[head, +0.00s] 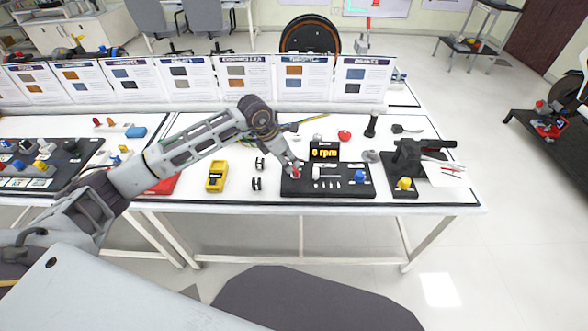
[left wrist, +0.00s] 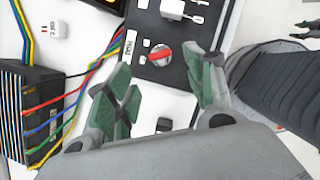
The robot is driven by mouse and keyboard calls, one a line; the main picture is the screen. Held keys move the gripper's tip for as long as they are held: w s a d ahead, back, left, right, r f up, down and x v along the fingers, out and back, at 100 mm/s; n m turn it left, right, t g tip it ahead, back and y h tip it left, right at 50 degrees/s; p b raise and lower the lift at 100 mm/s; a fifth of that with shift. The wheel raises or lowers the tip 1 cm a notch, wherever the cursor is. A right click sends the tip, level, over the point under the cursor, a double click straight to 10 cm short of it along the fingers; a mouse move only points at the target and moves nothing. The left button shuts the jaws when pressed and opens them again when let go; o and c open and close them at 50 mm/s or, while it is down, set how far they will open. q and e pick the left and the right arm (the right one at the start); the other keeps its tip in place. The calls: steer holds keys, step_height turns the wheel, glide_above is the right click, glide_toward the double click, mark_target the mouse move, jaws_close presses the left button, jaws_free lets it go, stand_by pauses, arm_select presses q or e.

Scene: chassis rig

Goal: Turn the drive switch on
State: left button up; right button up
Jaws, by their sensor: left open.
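A black control panel (head: 345,182) lies on the table, with a display (head: 324,152) reading 0 rpm behind it. At its left end is a red rotary switch (head: 295,173). In the left wrist view this red switch (left wrist: 160,55) has a pale mark and a small label plate beside it. My left gripper (head: 292,166) is over the panel's left end. In the left wrist view its green-padded fingers (left wrist: 166,78) are spread apart, with the red switch between and beyond them; no contact shows. The label is too small to read surely. My right gripper does not show.
The panel also carries a white handle (head: 322,172) and a blue knob (head: 361,179). A yellow meter (head: 216,176) lies to the left. A black device with a yellow knob (head: 404,184) stands to the right. Coloured wires (left wrist: 62,110) run beside the panel.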

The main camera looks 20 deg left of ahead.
mark_target(295, 170)
arm_select(q)
steer(key=x, duration=0.3)
steer(key=shift+d+f, duration=0.1)
steer(key=shift+f, duration=0.15)
steer(key=x, duration=0.3)
steer(key=shift+r, duration=0.1)
steer(key=shift+w+d+f, duration=0.15)
steer(key=shift+w+f, duration=0.05)
steer(key=shift+f, duration=0.3)
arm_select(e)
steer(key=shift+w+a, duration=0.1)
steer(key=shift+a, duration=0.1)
